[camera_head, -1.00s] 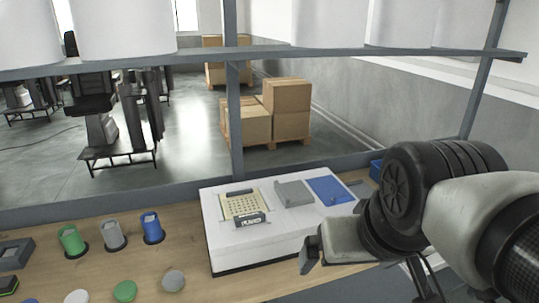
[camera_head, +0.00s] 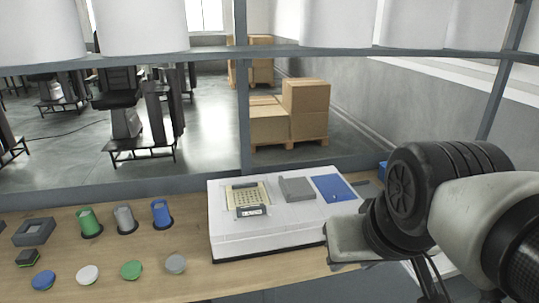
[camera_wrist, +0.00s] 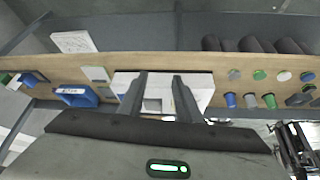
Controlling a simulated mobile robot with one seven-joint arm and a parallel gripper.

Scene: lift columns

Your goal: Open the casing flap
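A white casing box (camera_head: 290,232) stands on the wooden workbench, in the middle of the head view. On its top are a beige grid panel (camera_head: 248,196) with dark grips at both ends, a grey raised piece (camera_head: 296,188) and a blue flat panel (camera_head: 333,187). I cannot tell for sure which is the flap. My gripper (camera_head: 333,250) is at the right front of the box, apart from the flat parts on top. In the wrist view, my gripper (camera_wrist: 159,78) has two dark fingers apart, with nothing between them. The white box (camera_wrist: 203,82) shows behind them, partly hidden.
Green, grey and blue cups (camera_head: 123,219) stand left of the box, with several coloured round buttons (camera_head: 131,270) in front. A grey square part (camera_head: 34,231) lies at far left. A metal frame post (camera_head: 244,120) and crossbar rise behind the bench. A blue bin (camera_wrist: 72,95) shows in the wrist view.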

